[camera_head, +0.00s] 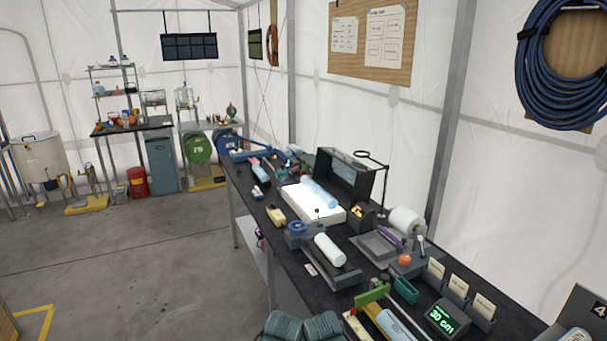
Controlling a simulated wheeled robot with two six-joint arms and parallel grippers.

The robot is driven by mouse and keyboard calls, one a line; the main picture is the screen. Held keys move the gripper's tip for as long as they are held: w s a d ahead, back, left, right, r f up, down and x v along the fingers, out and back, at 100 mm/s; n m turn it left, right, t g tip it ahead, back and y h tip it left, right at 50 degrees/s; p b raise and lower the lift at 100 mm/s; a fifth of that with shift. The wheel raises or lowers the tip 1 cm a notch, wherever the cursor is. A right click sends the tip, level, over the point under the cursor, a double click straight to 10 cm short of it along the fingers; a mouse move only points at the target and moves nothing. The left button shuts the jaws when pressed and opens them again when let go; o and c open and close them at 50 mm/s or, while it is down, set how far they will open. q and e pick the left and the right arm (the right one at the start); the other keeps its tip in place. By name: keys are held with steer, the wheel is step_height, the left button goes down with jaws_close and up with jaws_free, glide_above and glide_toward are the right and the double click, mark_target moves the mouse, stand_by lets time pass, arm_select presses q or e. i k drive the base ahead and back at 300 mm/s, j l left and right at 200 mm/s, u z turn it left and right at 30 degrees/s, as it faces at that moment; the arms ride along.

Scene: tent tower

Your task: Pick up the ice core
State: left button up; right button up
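Several pale cylinders on the long dark workbench (262,210) look like ice cores, and I cannot tell which one is meant. A light blue cylinder (318,194) lies on the brightly lit white panel (297,205), in front of a dark open box. A white cylinder (329,249) lies on a grey tray-like stand (345,274) nearer to me. A third pale cylinder (397,325) lies in a holder at the bottom edge, partly cut off. Neither of my grippers shows in the head view.
A white roll (405,220), an orange object (404,260), a green-digit display (443,318) and card holders (459,286) crowd the bench's wall side. Teal padded items (303,327) lie at the bottom edge. The grey floor (130,255) left of the bench is clear.

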mark_target(312, 186)
steer(key=i+j+u, duration=0.25)
steer(key=i+u, duration=0.25)
steer(key=i, duration=0.15)
steer(key=i+u, duration=0.15)
steer(key=i, duration=1.35)
steer(key=i+z, duration=0.35)
steer(key=i+j+z, duration=0.1)
steer(key=i+z, duration=0.2)
steer(key=i+j+z, duration=0.25)
steer(key=z, duration=0.2)
steer(key=i+j+z, duration=0.35)
steer(key=z, duration=0.15)
steer(key=i+j+z, duration=0.2)
steer(key=j+z, duration=0.25)
